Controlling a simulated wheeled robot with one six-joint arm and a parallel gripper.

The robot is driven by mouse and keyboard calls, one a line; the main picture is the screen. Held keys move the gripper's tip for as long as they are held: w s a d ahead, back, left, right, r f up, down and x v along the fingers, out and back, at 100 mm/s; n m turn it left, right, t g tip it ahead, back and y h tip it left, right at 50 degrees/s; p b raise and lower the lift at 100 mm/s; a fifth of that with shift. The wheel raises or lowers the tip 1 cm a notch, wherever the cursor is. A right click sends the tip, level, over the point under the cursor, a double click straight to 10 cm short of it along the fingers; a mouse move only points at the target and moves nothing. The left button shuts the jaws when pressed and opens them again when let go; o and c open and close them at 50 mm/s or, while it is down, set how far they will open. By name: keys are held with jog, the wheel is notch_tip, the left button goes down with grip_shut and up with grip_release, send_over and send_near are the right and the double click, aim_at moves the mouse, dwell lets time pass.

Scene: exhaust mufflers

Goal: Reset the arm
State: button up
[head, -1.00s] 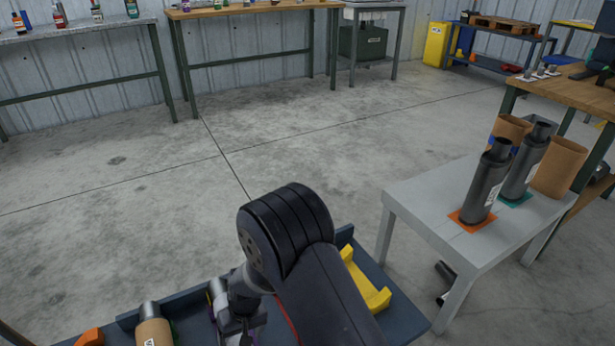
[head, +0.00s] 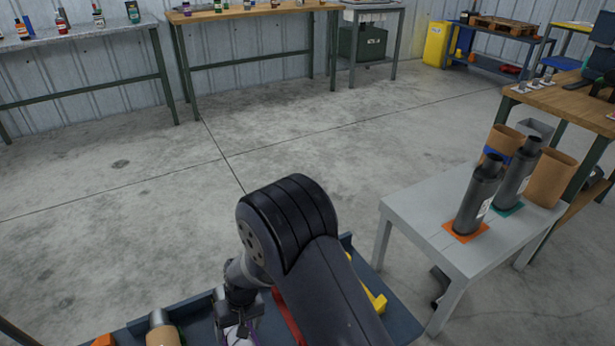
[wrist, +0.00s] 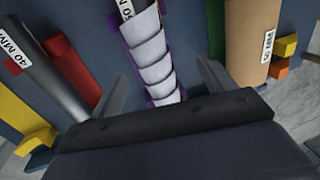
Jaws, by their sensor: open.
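My gripper (wrist: 160,92) is open in the wrist view, its two fingers spread apart and pointing down over the blue tray. Between and beyond the fingers lies a light, ribbed cylinder (wrist: 153,55) in a purple holder; I see no contact with it. In the head view my arm is folded at the lower middle, and my gripper (head: 236,330) shows only in part at the bottom edge, above the tray (head: 398,322).
Left in the wrist view are a grey "40 MM" tube (wrist: 45,65) and red and yellow blocks. Right is a brown tube (wrist: 253,40). In the head view a light grey table (head: 420,215) stands at right with two dark mufflers (head: 478,200) and brown cylinders (head: 549,180). Open floor lies ahead.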

jog(key=shift+m, duration=0.4)
jog(key=shift+w+d+r, duration=0.7)
jog(key=shift+w+d, duration=0.15)
jog(key=shift+d, duration=0.15)
jog(key=shift+w+d+r, duration=0.7)
jog(key=shift+w+d, duration=0.1)
jog(key=shift+d, duration=0.15)
jog(key=shift+r, duration=0.1)
